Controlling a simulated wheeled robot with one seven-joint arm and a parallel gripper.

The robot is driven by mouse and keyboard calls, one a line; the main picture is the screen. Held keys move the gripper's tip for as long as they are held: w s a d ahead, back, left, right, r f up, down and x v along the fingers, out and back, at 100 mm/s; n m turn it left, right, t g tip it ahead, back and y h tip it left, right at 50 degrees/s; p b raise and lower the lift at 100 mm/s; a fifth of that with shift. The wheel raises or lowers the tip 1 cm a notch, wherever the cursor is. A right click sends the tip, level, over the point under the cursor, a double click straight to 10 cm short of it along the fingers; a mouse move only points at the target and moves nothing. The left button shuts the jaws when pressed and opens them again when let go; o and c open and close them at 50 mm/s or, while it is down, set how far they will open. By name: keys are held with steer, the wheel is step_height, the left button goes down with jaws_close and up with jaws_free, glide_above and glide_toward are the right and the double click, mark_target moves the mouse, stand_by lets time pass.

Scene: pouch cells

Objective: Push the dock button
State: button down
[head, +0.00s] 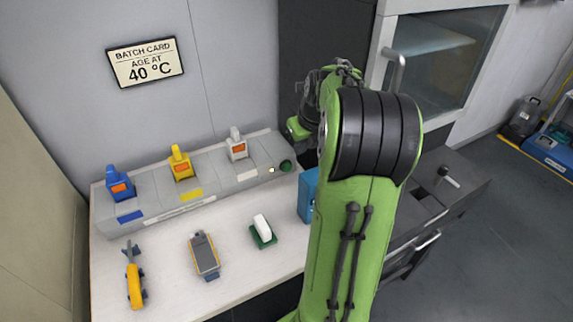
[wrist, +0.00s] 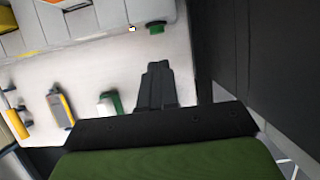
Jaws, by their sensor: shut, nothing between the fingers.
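The dock (head: 215,180) is a long grey block along the back of the white bench, with blue, yellow and white units in its bays. A round dark green button (head: 286,165) sits at its right end, beside a small pale light (head: 270,170). In the wrist view the button (wrist: 156,28) is near the top, just beyond the tips of my gripper (wrist: 157,66). The fingers are shut and empty, and a gap shows between them and the button. In the head view my arm hides the fingers.
On the bench are a yellow tool (head: 134,279), a grey and orange device (head: 205,256), a white block on a green base (head: 263,231) and a blue box (head: 308,195). A dark panel stands right of the dock, then a glass-doored cabinet (head: 440,65).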

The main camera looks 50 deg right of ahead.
mark_target(287, 167)
steer(key=b+x, duration=0.4)
steer(key=x, duration=0.6)
